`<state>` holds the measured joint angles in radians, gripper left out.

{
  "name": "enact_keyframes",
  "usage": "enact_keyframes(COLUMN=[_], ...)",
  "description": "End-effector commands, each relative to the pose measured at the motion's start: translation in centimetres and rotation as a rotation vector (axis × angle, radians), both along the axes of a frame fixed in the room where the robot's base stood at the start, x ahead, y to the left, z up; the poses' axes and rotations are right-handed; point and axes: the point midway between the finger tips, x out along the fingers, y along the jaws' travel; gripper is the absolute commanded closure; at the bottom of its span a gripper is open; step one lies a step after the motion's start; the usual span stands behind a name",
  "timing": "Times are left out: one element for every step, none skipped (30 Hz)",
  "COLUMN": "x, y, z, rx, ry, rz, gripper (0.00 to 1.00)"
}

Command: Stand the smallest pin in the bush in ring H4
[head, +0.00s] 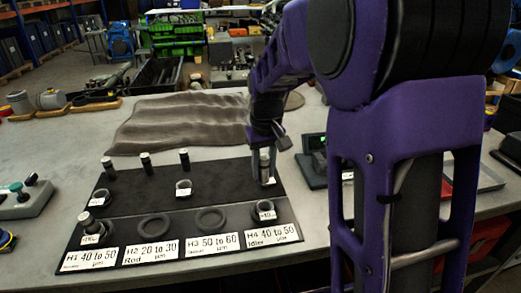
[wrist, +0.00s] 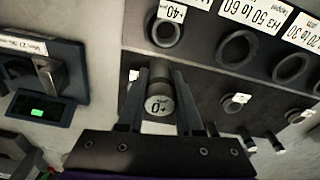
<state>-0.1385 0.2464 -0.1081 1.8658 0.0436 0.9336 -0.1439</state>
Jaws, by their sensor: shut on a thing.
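My gripper (wrist: 163,92) is shut on a grey pin (wrist: 159,88), with a finger on each side. The pin's end face carries a dark mark that looks like a 0. In the head view my gripper (head: 266,150) holds this pin upright over the board's right side; a white tag beside its foot suggests a bush, but I cannot tell whether the pin touches it. The bush in ring H4 (head: 264,212) is empty and tagged 40; it also shows in the wrist view (wrist: 166,34). Pin sizes are hard to compare.
The dark board (head: 140,205) has empty rings H2 (head: 153,227) and H3 (head: 210,219). Ring H1 holds a tagged bush with a pin (head: 87,222). Several pins (head: 147,163) stand along the back, with loose bushes (head: 183,188) in front. A device with a green display (wrist: 38,113) stands beside the board.

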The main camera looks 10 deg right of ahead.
Motion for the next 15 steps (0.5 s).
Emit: enact_keyframes(x=[-1.0,-1.4,-1.9,-2.2,-2.4,-2.6,-2.8,-2.8,-2.9,-2.9,-2.9,-2.9,-2.9,-2.9,-2.8], y=[0.1,0.1,0.1,0.1,0.1,0.2,0.2,0.2,0.2,0.2,0.2,0.2,0.1,0.1,0.1], z=[-0.2,-0.4,-0.5,-0.6,-0.6,-0.7,-0.8,-0.9,-0.9,-1.0,-1.1,-1.2,-1.3,-1.5,-1.7], rx=[0.001,0.002,0.003,0.003,0.004,0.004,0.004,0.004,0.004,0.004,0.004,0.004,0.004,0.004,0.004], ry=[-0.004,-0.004,-0.007,-0.007,-0.007,-0.007,-0.007,-0.008,-0.008,-0.008,-0.008,-0.008,-0.008,-0.008,-0.008], rz=[0.002,0.002,0.003,0.003,0.003,0.004,0.004,0.004,0.004,0.004,0.004,0.003,0.003,0.003,0.003], gripper=[1.00,1.00,1.00,1.00,1.00,1.00,1.00,1.00,1.00,1.00,1.00,1.00,1.00,1.00,1.00])
